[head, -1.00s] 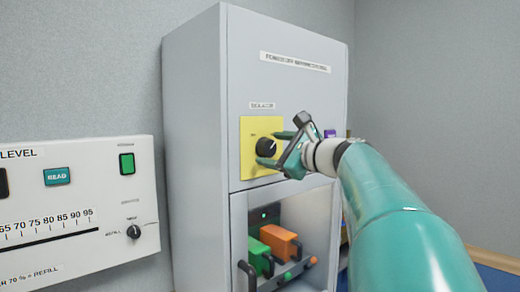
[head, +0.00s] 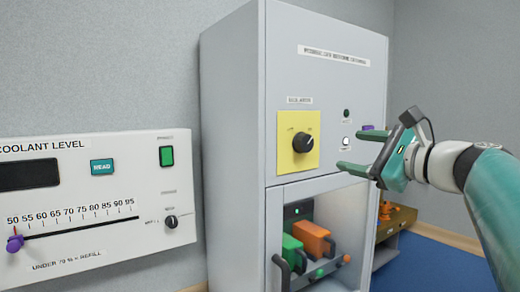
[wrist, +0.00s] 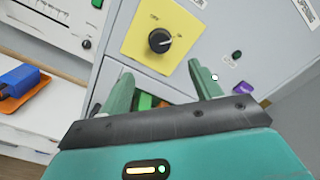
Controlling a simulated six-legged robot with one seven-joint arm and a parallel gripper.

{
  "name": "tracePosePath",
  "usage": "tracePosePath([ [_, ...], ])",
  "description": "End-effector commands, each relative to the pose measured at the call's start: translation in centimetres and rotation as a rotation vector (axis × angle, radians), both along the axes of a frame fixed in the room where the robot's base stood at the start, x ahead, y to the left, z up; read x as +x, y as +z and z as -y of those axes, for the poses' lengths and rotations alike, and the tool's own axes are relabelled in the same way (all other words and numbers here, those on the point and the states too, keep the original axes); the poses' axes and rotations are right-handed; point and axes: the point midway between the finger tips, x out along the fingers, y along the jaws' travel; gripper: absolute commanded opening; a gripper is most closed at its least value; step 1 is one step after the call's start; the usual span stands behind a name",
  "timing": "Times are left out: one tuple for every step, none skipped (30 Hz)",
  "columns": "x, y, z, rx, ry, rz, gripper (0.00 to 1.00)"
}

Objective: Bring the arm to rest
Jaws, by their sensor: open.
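My gripper (head: 352,152) is open and empty, to the right of the black knob (head: 303,143) on the yellow plate (head: 298,165) of the grey cabinet (head: 232,150). A gap shows between its fingertips and the knob. In the wrist view the two green fingers of my gripper (wrist: 160,75) are spread apart, with the knob (wrist: 159,40) beyond them and touching neither. My teal arm reaches in from the right edge of the head view.
The open bay below holds a green block (head: 291,250) and an orange block (head: 313,240) with black handles. A coolant panel (head: 110,235) with a purple slider (head: 14,243) is at left. Orange items (head: 396,214) sit on a low stand right of the cabinet.

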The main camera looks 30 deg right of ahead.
Motion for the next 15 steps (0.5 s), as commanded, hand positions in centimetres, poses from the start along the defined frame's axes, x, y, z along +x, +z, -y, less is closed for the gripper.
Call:
tracePosePath([
  [0.0, 0.0, 0.0, 0.000, 0.000, 0.000, 0.63],
  [0.0, 0.0, 0.0, 0.000, 0.000, 0.000, 0.63],
  [0.0, 0.0, 0.0, 0.000, 0.000, 0.000, 0.63],
  [0.0, 0.0, 0.0, 0.000, 0.000, 0.000, 0.63],
  [0.0, 0.0, 0.0, 0.000, 0.000, 0.000, 0.63],
  [0.0, 0.0, 0.0, 0.000, 0.000, 0.000, 0.63],
  [0.0, 0.0, 0.0, -0.001, 0.000, 0.000, 0.63],
  [0.1, 0.0, -0.1, -0.002, 0.001, -0.001, 0.63],
  [0.2, -0.3, -0.3, -0.008, 0.006, -0.007, 0.63],
  [0.5, -0.5, -0.6, -0.017, 0.014, -0.016, 0.63],
  [0.8, -0.9, -1.1, -0.030, 0.023, -0.027, 0.63],
  [1.3, -1.8, -2.0, -0.054, 0.042, -0.050, 0.63],
  [1.8, -2.6, -2.8, -0.080, 0.059, -0.073, 0.63],
  [2.3, -3.6, -3.8, -0.112, 0.081, -0.100, 0.63],
  [3.0, -5.0, -5.4, -0.164, 0.115, -0.138, 0.63],
])
